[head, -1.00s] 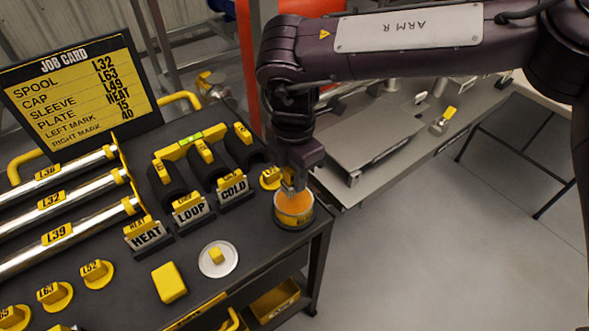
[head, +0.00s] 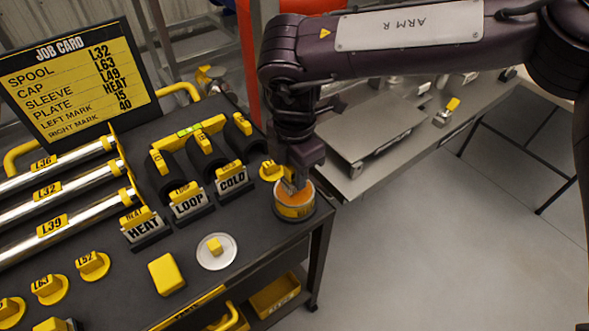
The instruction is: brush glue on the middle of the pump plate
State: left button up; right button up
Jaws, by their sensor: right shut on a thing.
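My right gripper (head: 297,178) reaches down over the glue pot (head: 296,212), a round pot with a yellow band and orange glue inside. The gripper is shut on the brush, which is mostly hidden by the fingers and the pot. Its low end is at the orange glue; I cannot tell how deep it sits. A flat grey plate (head: 372,128) lies on the bench at the upper right, partly behind my right arm; I cannot tell whether it is the pump plate. My left gripper is not in view.
The dark cart top (head: 235,275) holds HEAT, LOOP and COLD signs (head: 189,203), silver tubes (head: 70,200), yellow caps (head: 93,265), a yellow block (head: 166,273) and a white disc (head: 217,262). A job card (head: 75,80) stands behind. Open floor lies at right.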

jog(key=shift+f+b, duration=0.3)
jog(key=shift+f, duration=0.2)
dwell(0.3)
jog(key=shift+f, duration=0.1)
dwell(1.1)
jog(key=shift+r+p, duration=3)
jog(key=shift+r, duration=0.55)
